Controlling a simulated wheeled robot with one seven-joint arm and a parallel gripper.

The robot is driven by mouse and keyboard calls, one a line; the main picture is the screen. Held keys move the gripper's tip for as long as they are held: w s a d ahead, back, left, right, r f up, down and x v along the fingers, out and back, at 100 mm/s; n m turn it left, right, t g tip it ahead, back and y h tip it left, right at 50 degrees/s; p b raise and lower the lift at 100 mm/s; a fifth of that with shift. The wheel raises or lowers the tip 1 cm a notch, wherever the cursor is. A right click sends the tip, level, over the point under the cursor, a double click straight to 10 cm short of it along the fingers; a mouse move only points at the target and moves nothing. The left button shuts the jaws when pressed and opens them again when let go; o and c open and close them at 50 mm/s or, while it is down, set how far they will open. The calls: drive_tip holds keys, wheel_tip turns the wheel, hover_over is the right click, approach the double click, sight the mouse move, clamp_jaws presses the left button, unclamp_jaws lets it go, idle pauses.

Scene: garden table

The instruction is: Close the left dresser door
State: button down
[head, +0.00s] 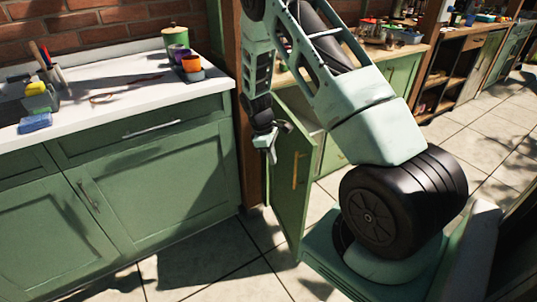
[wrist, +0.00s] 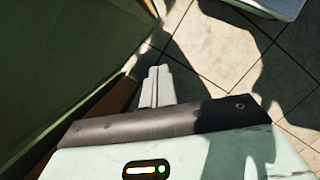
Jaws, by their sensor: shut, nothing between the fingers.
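The green dresser door (head: 290,190) stands open in the head view, swung out from the dresser past a wooden post. Its face with a long brass handle (head: 297,170) shows. My gripper (head: 271,156) hangs at the upper left part of this door, pointing down. I cannot tell whether it touches the door. In the wrist view the two pale fingers (wrist: 157,84) are together and empty. A green panel (wrist: 60,60) fills the left of that view; I cannot tell whether it is the door. My arm hides part of the dresser behind.
A green cabinet (head: 150,195) with a white top stands at the left, holding pots and tools. The wooden post (head: 250,160) stands between it and the dresser. More counters and shelves run to the upper right. The tiled floor (head: 215,265) in front is clear.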

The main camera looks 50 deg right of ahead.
drive_tip(key=s+d+f, duration=0.2)
drive_tip(key=s+f, duration=0.3)
drive_tip(key=f, duration=0.1)
drive_tip(key=shift+d+p, duration=0.4)
